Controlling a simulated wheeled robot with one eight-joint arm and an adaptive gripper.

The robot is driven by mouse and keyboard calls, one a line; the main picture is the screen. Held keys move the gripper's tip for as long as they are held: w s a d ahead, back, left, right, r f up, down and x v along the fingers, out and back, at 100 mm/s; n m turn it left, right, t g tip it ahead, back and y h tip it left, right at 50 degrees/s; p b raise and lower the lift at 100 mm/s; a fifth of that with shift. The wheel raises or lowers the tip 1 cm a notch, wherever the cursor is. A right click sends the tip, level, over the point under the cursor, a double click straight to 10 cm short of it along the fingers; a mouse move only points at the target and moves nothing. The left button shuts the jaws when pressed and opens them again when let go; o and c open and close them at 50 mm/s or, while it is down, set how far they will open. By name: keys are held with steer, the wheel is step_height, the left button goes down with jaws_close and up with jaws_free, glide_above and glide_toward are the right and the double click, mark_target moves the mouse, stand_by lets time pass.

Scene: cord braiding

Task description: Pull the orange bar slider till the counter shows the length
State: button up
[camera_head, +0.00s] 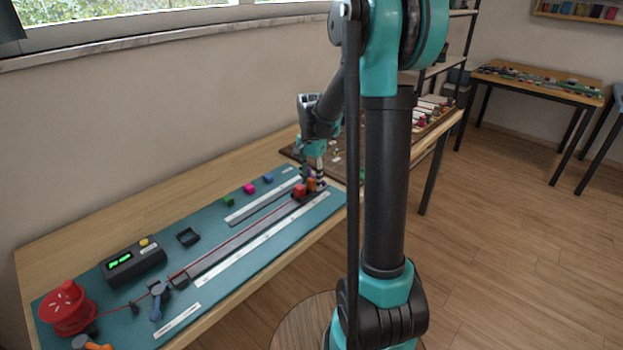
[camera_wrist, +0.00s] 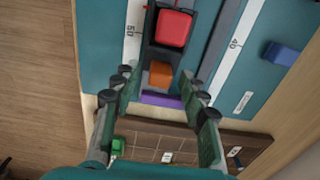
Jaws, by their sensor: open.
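The orange bar (camera_wrist: 161,74) sits on the dark slider carriage near the right end of the track, behind a red block (camera_wrist: 173,28). My gripper (camera_wrist: 157,82) is open, with one finger on each side of the orange bar in the wrist view; I cannot tell whether they touch it. In the head view the orange bar (camera_head: 311,184) is partly hidden by my gripper. The counter box (camera_head: 134,262) has a lit green display, too small to read, and a yellow button. A red cord (camera_head: 220,243) runs along the track from the red spool (camera_head: 68,308).
A purple strip (camera_wrist: 160,99) lies by the orange bar. Green, magenta and blue blocks (camera_head: 249,188) stand behind the track on the teal mat (camera_head: 180,325). A blue-handled lever (camera_head: 156,302) stands near the spool. A brown board (camera_wrist: 150,138) lies beyond the mat's end.

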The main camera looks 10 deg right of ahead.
jaws_close()
stand_by(0.4)
steer(key=shift+w+d, duration=0.45)
steer(key=shift+d, duration=0.15)
steer(key=shift+w+d, duration=0.4)
steer(key=shift+d, duration=0.2)
jaws_free()
steer(key=shift+r, duration=0.1)
step_height(320, 180, up, 12)
